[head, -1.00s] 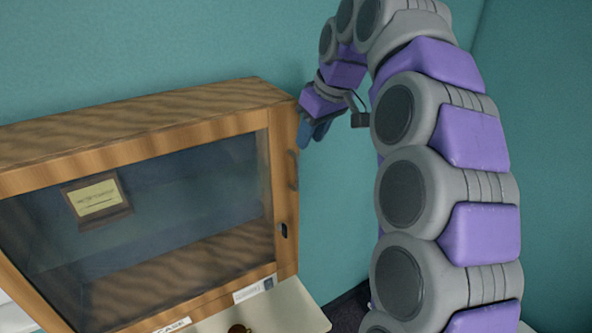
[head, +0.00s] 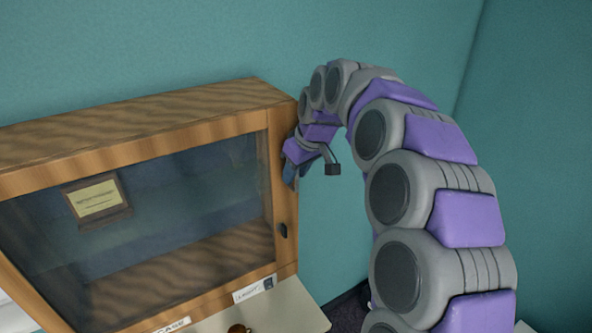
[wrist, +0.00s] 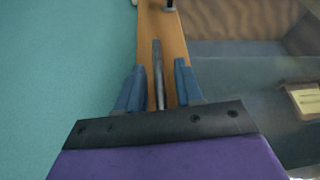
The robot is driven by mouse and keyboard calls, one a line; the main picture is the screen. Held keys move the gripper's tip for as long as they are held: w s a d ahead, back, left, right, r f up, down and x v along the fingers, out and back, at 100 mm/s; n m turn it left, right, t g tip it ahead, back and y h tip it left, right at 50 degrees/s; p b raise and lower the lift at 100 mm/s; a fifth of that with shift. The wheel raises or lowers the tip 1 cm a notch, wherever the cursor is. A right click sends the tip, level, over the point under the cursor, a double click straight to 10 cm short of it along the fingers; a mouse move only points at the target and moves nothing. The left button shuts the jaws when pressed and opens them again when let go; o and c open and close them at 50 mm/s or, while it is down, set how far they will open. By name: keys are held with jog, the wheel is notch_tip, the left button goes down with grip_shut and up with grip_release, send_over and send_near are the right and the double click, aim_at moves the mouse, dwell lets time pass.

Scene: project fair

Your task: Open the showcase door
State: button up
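The showcase (head: 140,112) is a wooden case with a glass-fronted door (head: 160,215), which looks closed, at the left of the head view. A slim grey bar handle (wrist: 157,55) stands on the door's wooden frame (wrist: 178,30) in the wrist view. My gripper (head: 289,180) is at the right side of the door frame and hides the handle in the head view. In the wrist view my gripper (wrist: 160,70) is open, its blue fingers on either side of the handle with gaps showing.
A dark lock-like fitting (head: 283,230) sits lower on the door frame. A plaque (head: 96,200) shows behind the glass. A pale ledge (head: 285,305) with labels is below the case. Teal wall (head: 420,40) stands behind and to the right.

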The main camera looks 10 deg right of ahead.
grip_shut()
dwell(0.6)
